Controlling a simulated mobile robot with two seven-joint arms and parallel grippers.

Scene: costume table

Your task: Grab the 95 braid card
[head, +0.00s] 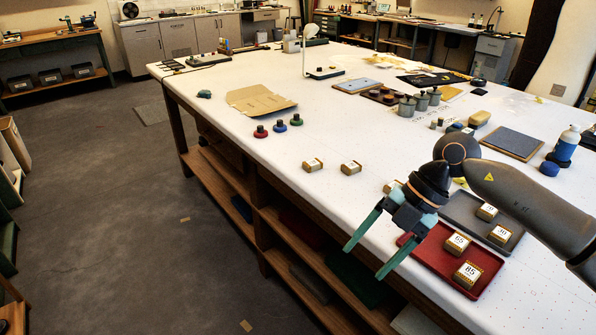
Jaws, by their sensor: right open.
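The braid cards look like small gold-brown blocks with white number labels. In the head view, one block (468,274) lies on the red tray (496,262); its label reads like 85, though 95 cannot be ruled out. A block reading like 65 (456,244) lies beside it on the same tray. My right gripper (368,258) is open and empty, its teal fingers pointing down-left near the table's front edge, left of the red tray. It is apart from both blocks. My left gripper is not in view.
A grey tray (463,208) behind the red one holds a block reading like 30 (500,234) and another block (487,211). More blocks (313,164) (351,168) stand left on the white table (330,203). One block (392,186) is partly hidden by my gripper.

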